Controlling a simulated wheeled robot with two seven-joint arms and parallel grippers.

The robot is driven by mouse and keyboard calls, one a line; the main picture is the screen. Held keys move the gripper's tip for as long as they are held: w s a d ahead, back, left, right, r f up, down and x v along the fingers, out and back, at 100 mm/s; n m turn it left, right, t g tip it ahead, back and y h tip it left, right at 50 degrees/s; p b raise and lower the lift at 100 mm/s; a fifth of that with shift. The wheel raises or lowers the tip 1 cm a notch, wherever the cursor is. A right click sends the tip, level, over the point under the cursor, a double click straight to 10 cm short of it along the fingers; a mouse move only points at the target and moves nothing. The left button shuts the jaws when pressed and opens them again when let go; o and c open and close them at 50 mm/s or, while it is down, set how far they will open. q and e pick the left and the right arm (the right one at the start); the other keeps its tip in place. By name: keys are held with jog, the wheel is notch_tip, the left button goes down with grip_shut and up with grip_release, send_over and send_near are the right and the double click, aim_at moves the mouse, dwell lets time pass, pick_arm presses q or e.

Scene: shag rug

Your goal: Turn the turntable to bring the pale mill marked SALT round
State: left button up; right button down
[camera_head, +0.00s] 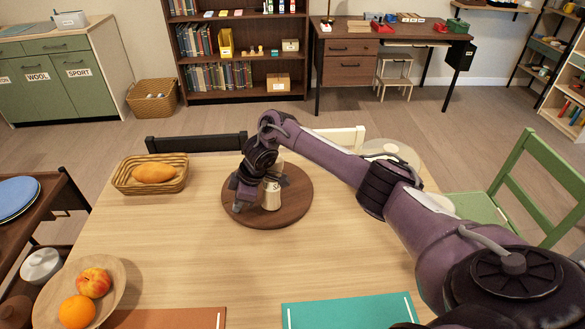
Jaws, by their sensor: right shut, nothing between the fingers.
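The round dark brown wooden turntable (292,211) lies on the table. A pale mill (271,198) stands upright on its near side, with a dark letter like an S partly showing; the rest of the marking is too small to read. My right gripper (239,205) reaches down over the turntable, just left of the mill. It is shut and empty. Whether its tips touch the turntable I cannot tell. My wrist and arm hide the back of the turntable and anything standing there. My left gripper is out of view.
A wooden bowl (110,272) holds a peach and an orange at front left. Orange and teal (345,312) mats lie along the near edge. A pale plate (395,152) sits behind my right arm.

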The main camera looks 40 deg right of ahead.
jog(key=shift+f, duration=0.25)
jog(key=shift+w+a+b, duration=0.1)
jog(key=shift+w+b, duration=0.6)
jog(key=shift+r, duration=0.1)
jog(key=shift+w+r+p, duration=0.15)
jog(key=shift+r+p, duration=0.7)
jog(key=shift+p, duration=0.1)
notch_tip(320, 180, up, 6)
jog(key=p, duration=0.5)
jog(key=shift+f, duration=0.25)
jog(key=shift+f, duration=0.1)
